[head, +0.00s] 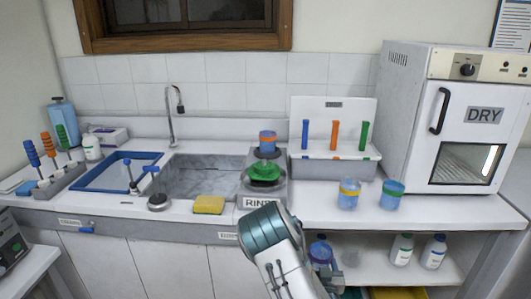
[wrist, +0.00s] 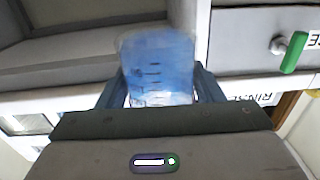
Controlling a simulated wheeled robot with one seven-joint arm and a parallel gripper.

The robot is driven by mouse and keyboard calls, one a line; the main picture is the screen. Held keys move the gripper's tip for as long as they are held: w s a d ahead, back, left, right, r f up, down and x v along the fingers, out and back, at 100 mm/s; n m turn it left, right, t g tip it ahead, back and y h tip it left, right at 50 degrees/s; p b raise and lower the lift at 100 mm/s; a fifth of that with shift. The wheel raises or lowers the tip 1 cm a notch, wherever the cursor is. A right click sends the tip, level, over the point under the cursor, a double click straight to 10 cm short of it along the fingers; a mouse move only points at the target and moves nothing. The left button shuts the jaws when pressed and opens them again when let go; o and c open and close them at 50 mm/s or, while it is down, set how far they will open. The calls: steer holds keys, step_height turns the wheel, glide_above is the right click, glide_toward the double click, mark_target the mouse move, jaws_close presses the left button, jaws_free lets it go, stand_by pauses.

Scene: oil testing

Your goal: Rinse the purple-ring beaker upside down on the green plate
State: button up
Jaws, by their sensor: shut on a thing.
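The purple-ring beaker (head: 321,252) is blue and clear. In the head view it shows beyond my arm, in front of the open shelf under the counter. In the wrist view the beaker (wrist: 157,62) stands between my fingers, with dark measuring marks on its side; its ring is hidden there. My gripper (wrist: 160,92) is shut on it. The green plate (head: 264,172) is on the grey rinse station (head: 277,190), right of the sink, above and left of the beaker in the picture. The plate is empty.
An orange-ring beaker (head: 268,141) sits behind the green plate. Yellow-ring (head: 349,194) and green-ring (head: 391,195) beakers stand on the counter to the right. A yellow sponge (head: 209,205) lies at the sink's front edge. The counter edge lies between the held beaker and the plate.

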step_height(320, 180, down, 10)
steer(key=b, duration=0.7)
steer(key=shift+d+r, duration=0.2)
steer(key=shift+r, duration=0.1)
